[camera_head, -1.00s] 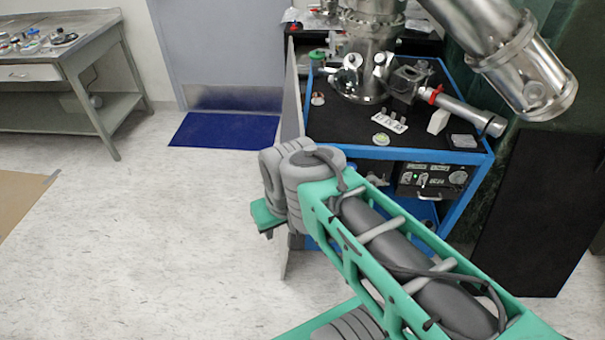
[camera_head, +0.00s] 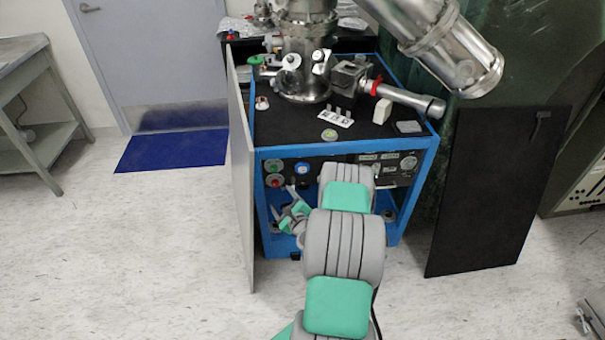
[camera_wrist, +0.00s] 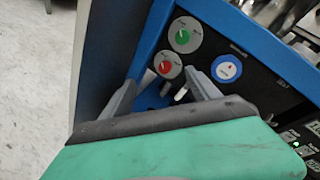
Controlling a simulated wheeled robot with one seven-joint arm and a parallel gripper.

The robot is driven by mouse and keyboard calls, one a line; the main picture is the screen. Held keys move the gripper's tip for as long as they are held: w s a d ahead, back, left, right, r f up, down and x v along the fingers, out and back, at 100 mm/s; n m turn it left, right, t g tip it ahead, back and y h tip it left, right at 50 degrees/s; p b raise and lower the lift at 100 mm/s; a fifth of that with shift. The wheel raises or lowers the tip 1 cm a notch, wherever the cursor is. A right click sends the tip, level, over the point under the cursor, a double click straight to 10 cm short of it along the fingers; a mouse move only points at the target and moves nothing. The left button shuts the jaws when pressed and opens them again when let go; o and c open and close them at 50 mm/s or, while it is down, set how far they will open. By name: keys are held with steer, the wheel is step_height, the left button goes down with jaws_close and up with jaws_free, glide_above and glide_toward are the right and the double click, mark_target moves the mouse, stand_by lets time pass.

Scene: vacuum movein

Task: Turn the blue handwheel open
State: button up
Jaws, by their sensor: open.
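A round blue dial or wheel with a white face and a small red mark (camera_wrist: 226,69) sits on the black front panel in the wrist view. It also shows in the head view (camera_head: 302,169). I cannot tell for sure that it is the handwheel. My gripper (camera_wrist: 159,78) is open and empty, its two grey fingers pointing toward the panel. The blue wheel lies just right of the right fingertip, apart from it as far as I can see. In the head view, my gripper (camera_head: 283,201) is low before the cabinet, partly hidden by my arm.
Green (camera_wrist: 183,36) and red (camera_wrist: 165,66) knobs sit left of the blue wheel. A white lever (camera_wrist: 181,93) shows between the fingers. A grey open door (camera_head: 239,170) stands along the blue cart's (camera_head: 430,160) left side. A black panel (camera_head: 490,190) leans at right. Floor at left is clear.

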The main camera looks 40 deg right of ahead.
mark_target(302, 169)
steer(key=s+d+r+m+h, duration=0.35)
steer(key=d+m+h, duration=0.25)
steer(key=d+m, duration=0.25)
steer(key=shift+m, duration=0.45)
steer(key=x, duration=0.2)
steer(key=p+x, duration=0.1)
steer(key=x, duration=0.2)
steer(key=p+x, duration=0.1)
steer(key=x, duration=0.1)
steer(key=shift+w+a+r, duration=0.2)
steer(key=shift+w+r, duration=0.05)
steer(key=shift+w, duration=0.35)
steer(key=c, duration=1.4)
